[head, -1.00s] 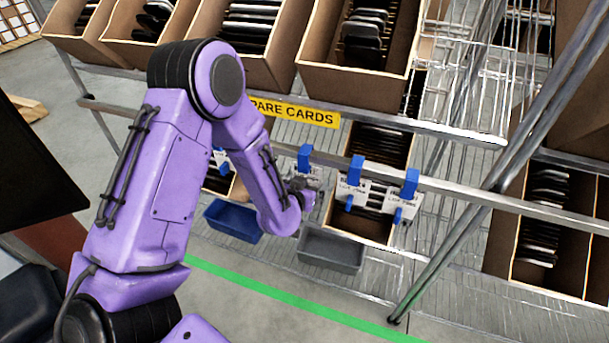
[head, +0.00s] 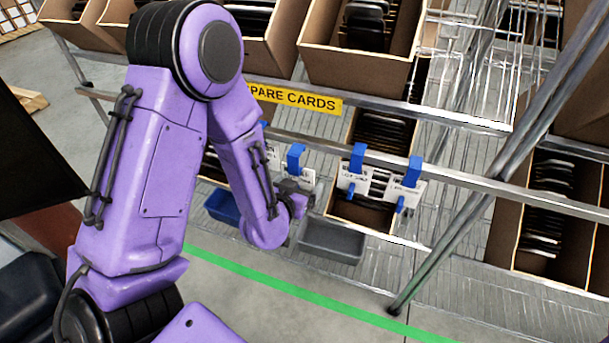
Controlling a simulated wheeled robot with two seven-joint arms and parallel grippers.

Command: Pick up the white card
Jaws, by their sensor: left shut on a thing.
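Several white cards hang from blue clips along the metal rail. One white card (head: 308,177) hangs under a blue clip (head: 296,155), partly hidden by my left gripper. Two more white cards, one at the middle (head: 353,184) and one to its right (head: 405,194), hang clear of the gripper. Another card (head: 272,153) shows in part beside my purple forearm. My left gripper (head: 293,188) is at the lower part of the first card and is shut on it; its fingertips are small and hard to make out. My right gripper is out of view.
A grey bin (head: 332,241) and a blue bin (head: 222,207) sit below the rail. Tilted cartons (head: 358,66) with dark items fill the upper shelf, above a yellow "SPARE CARDS" label (head: 295,98). A slanted metal post (head: 450,235) stands at right.

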